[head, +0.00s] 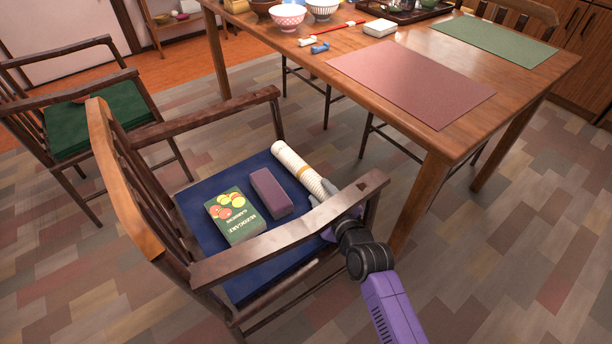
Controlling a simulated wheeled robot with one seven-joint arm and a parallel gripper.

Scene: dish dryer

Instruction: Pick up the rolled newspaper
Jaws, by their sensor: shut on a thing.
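The rolled newspaper (297,164) is a pale printed roll with a tan band near its lower end. It lies along the right side of the blue cushion (192,202) on a wooden armchair. The armrest hides part of the gripper and that end of the roll. I cannot tell whether the newspaper is lifted off the cushion.
A purple block (270,192) and a green box with fruit pictures (232,214) lie left of the newspaper. The wooden armrest (290,232) is close to my arm. A dining table (400,125) with mats and bowls stands at upper right. Another armchair (90,125) stands at left.

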